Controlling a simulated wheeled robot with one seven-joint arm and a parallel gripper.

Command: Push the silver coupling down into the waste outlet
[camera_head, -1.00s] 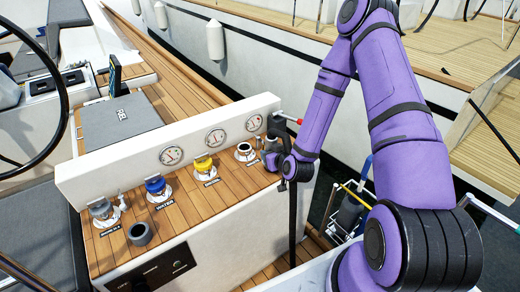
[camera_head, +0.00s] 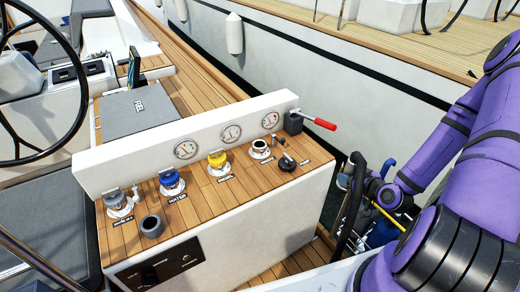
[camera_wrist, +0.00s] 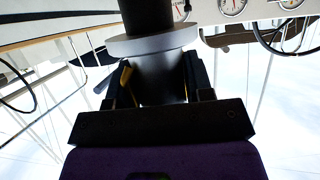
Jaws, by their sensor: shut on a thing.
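The silver coupling (camera_wrist: 150,70) is a grey metal cylinder with a wide flange, with a black hose (camera_wrist: 148,14) at its flanged end. In the wrist view my gripper (camera_wrist: 155,92) is shut around its body. In the head view my gripper (camera_head: 357,172) is right of the console, off its top and apart from it; the coupling is hard to make out there. A pale open fitting with a dark hole (camera_head: 260,147) on the console looks like the waste outlet, but its label is too small to read.
A gauge panel stands behind the fittings.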

